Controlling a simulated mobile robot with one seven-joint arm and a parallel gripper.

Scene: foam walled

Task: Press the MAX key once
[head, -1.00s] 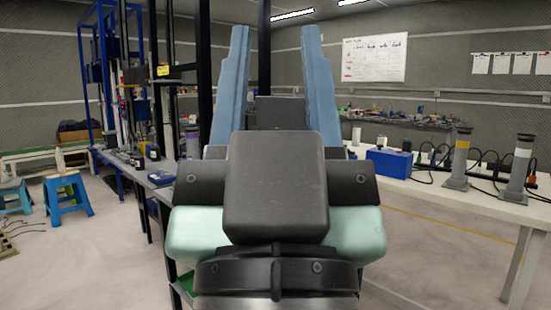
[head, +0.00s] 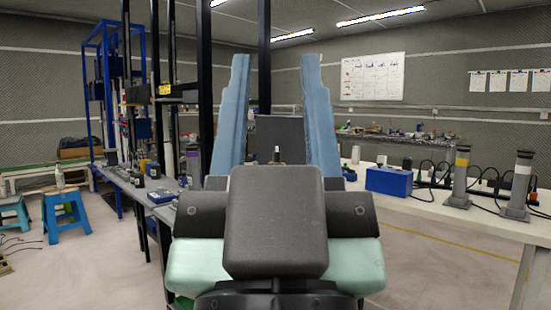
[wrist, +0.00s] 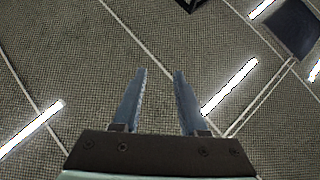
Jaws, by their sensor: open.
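No MAX key can be made out in either view. My gripper (head: 276,57) is in the middle of the head view, its two long blue fingers spread apart and pointing up. It is open with nothing between the fingers. In the wrist view, my gripper (wrist: 160,72) shows the same two fingers apart against a grey textured surface with bright strip lights. My arm's dark and pale green links hide much of the middle of the head view.
A white table (head: 466,220) on the right carries a blue box (head: 389,181), cables and two grey cylinders. A cluttered bench (head: 150,187) stands left of my arm. Blue stools (head: 66,211) stand on the floor at far left. Open floor shows at lower left.

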